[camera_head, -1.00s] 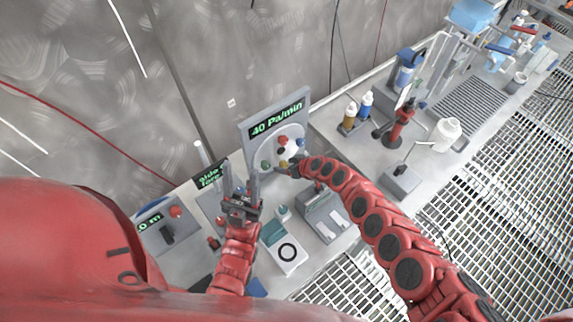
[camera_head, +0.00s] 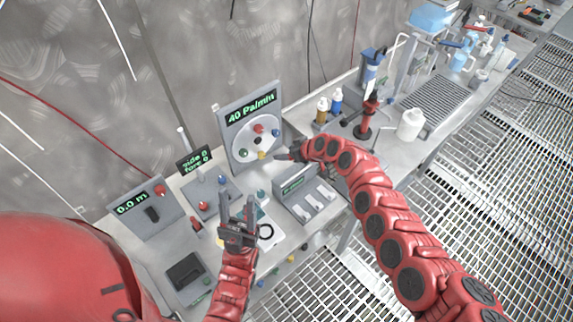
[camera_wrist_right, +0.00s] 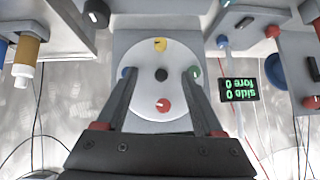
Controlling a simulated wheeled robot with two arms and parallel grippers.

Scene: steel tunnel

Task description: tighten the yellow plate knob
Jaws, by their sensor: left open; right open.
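The yellow plate knob (camera_head: 262,155) sits at the lower edge of the round pale plate (camera_head: 240,140) on the upright grey panel. In the right wrist view the yellow knob (camera_wrist_right: 159,44) shows at the top of the plate (camera_wrist_right: 146,60), beyond my fingertips. My right gripper (camera_head: 283,156) is open and empty just right of the yellow knob. In the right wrist view its two fingers (camera_wrist_right: 160,74) stand apart before the plate, with the black centre knob (camera_wrist_right: 162,74) between them. My left gripper (camera_head: 237,203) is open and empty, fingers up, above the bench in front of the panel.
The plate also carries red (camera_head: 258,129), blue (camera_head: 276,133) and green (camera_head: 244,153) knobs. The panel display (camera_head: 251,107) reads 40 Pa/min. Bottles (camera_head: 336,99) and a red stand (camera_head: 366,118) are further right.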

